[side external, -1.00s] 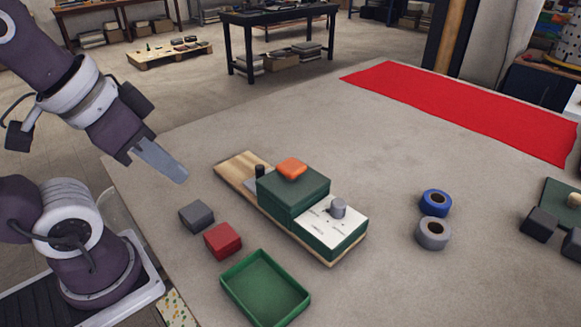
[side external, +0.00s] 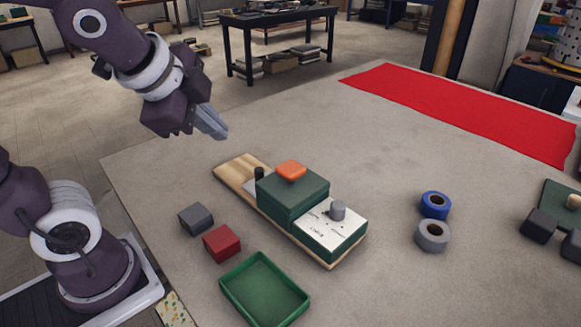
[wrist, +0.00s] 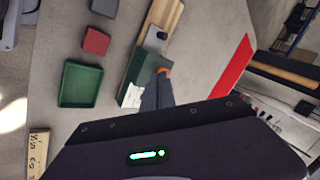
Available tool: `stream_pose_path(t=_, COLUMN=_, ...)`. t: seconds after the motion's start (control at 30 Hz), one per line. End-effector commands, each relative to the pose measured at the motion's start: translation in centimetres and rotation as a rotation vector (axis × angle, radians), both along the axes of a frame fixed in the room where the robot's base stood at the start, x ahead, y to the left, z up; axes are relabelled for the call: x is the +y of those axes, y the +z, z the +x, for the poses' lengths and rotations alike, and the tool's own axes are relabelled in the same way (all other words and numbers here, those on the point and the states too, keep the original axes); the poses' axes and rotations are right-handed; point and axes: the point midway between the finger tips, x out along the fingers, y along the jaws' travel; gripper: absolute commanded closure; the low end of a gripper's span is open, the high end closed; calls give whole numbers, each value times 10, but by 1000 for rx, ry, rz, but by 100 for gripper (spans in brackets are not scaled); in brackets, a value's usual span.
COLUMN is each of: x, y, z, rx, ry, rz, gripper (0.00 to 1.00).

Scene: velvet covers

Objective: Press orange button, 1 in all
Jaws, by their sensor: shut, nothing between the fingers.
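The orange button (side external: 291,170) sits on top of a dark green box (side external: 293,198), which is fixed on a wooden board (side external: 232,172). In the wrist view the orange button (wrist: 165,71) shows only as a sliver just beyond my fingertips, mostly hidden by them. My gripper (side external: 222,135) is shut and empty. It hangs in the air above and to the left of the button, apart from it, with the fingers pointing down and right.
A grey block (side external: 196,218), a red block (side external: 221,242) and a green tray (side external: 264,290) lie nearby. Blue tape (side external: 435,204) and grey tape (side external: 433,235) lie right.

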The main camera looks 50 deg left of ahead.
Motion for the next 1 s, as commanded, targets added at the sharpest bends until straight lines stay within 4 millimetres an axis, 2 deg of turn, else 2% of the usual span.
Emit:
stream_pose_path(t=0.03, x=1, y=0, z=24, rx=15, ry=-157, rz=130, gripper=100)
stream_pose_path(t=0.1, x=0, y=0, z=56, rx=27, ry=-390, rz=320, gripper=100)
stream_pose_path(t=0.2, x=-7, y=-3, z=94, rx=43, ry=-673, rz=543, gripper=100)
stream_pose_path(t=0.33, x=-16, y=-8, z=124, rx=53, ry=-913, rz=731, gripper=100)
stream_pose_path(t=0.5, x=-21, y=-11, z=136, rx=56, ry=-1018, rz=814, gripper=100)
stream_pose_path(t=0.8, x=-21, y=-13, z=136, rx=58, ry=-1018, rz=813, gripper=100)
stream_pose_path(t=1.0, x=-22, y=-34, z=135, rx=59, ry=-1023, rz=811, gripper=100)
